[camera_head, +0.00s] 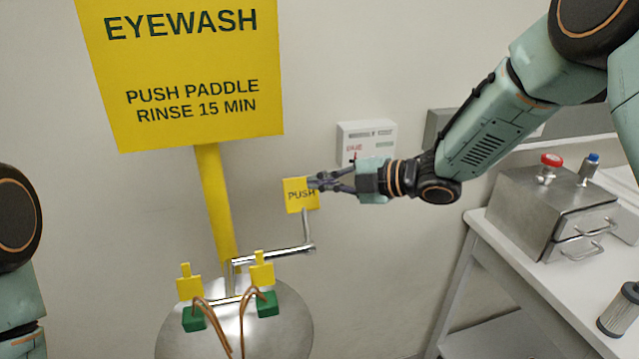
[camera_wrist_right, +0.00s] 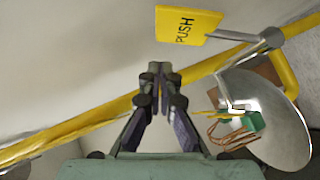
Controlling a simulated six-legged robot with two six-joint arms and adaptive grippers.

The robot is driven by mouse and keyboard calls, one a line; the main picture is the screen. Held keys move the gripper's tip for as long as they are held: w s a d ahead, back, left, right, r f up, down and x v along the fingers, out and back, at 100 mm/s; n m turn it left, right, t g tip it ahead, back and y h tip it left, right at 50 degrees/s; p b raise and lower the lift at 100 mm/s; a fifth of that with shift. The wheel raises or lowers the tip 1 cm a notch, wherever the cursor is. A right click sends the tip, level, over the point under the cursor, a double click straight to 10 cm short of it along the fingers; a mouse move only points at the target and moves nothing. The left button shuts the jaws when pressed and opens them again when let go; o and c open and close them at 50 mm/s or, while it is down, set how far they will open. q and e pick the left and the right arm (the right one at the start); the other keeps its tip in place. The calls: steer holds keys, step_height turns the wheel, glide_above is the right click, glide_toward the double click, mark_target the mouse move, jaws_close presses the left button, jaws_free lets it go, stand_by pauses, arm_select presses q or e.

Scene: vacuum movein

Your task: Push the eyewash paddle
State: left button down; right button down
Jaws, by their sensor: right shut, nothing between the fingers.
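The yellow eyewash paddle marked PUSH (camera_head: 299,196) stands upright on a metal lever (camera_head: 285,252) above the round steel bowl (camera_head: 290,325). My right gripper (camera_head: 314,183) is shut and empty, its fingertips at the paddle's upper right edge in the head view. In the right wrist view the paddle (camera_wrist_right: 187,25) is above and right of the shut fingertips (camera_wrist_right: 160,68), with a gap in the picture. I cannot tell whether they touch. In the head view only part of my left arm shows at the left edge; its gripper is out of view.
A yellow EYEWASH sign (camera_head: 185,75) on a yellow post (camera_head: 215,200) stands behind the bowl. Yellow-tabbed green nozzles (camera_head: 267,303) with brown tubes sit over the bowl. A white wall box (camera_head: 367,138) is behind my gripper. A bench (camera_head: 510,265) with a steel box (camera_head: 545,210) stands right.

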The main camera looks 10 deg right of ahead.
steer(key=v, duration=0.9)
steer(key=shift+w+r, duration=0.15)
steer(key=shift+r, duration=0.15)
steer(key=shift+w+a, duration=0.1)
steer(key=s+f+m+g+h+b, duration=0.1)
steer(key=s+f+m+h+b, duration=0.3)
steer(key=f+m, duration=0.85)
steer(key=s+f+m+h+b, duration=0.4)
steer(key=f+m, duration=0.5)
steer(key=f, duration=0.6)
steer(key=s+d+f+m+g+h+b, duration=0.2)
steer(key=s+f+g+b, duration=0.6)
steer(key=s+f, duration=1.9)
steer(key=s+m+h+b, duration=0.1)
steer(key=s+b, duration=0.2)
steer(key=b, duration=0.1)
steer(key=shift+f, duration=0.4)
